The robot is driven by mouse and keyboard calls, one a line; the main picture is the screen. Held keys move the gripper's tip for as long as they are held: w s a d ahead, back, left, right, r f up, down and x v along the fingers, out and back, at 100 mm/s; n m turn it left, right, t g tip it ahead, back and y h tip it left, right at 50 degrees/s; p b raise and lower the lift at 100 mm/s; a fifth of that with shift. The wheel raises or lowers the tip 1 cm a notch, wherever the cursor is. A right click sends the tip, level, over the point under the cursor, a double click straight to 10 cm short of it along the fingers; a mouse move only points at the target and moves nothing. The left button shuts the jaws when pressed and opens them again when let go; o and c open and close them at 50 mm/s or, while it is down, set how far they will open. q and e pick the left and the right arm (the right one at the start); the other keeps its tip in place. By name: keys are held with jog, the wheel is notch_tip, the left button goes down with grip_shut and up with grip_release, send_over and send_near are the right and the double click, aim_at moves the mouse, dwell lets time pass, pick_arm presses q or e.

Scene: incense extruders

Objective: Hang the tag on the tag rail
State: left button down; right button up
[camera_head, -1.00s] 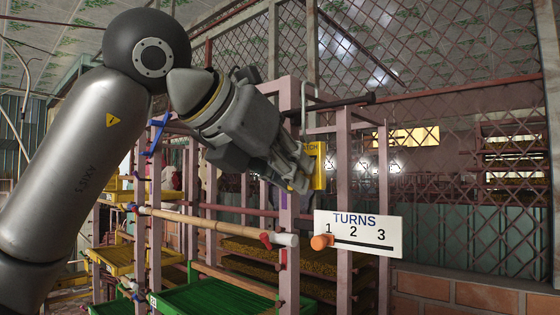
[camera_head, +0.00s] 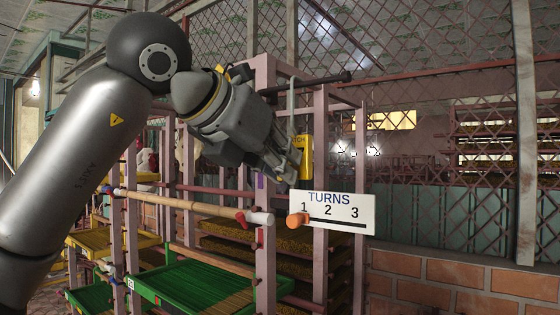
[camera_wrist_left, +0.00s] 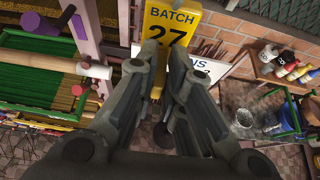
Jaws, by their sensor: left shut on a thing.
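The tag (camera_head: 306,158) is a yellow plate marked BATCH, with a thin grey hook (camera_head: 291,112) rising from its top. My left gripper (camera_head: 294,168) is shut on the tag's left side. In the left wrist view the tag (camera_wrist_left: 180,22) reads BATCH 27, between and beyond the fingertips (camera_wrist_left: 166,62). The tag rail (camera_head: 322,80) is a dark rod jutting right from the pink rack's top. The hook's top overlaps the rail; I cannot tell whether it rests on it. My right gripper is not in view.
A white TURNS board (camera_head: 348,226) with an orange slider (camera_head: 297,219) sits just below the tag. A bamboo pole (camera_head: 180,203) runs along the rack's front, above a green tray (camera_head: 200,285). A brick wall (camera_head: 450,285) stands at right.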

pick_arm(q)
jog(key=c, duration=1.5)
grip_release()
jog(key=shift+o, duration=0.2)
jog(key=o, duration=0.3)
jog(key=shift+o, duration=0.2)
jog(key=s+a+b, duration=0.4)
jog(key=s+a, duration=0.1)
jog(key=s, duration=0.2)
jog(key=shift+s+a, duration=0.2)
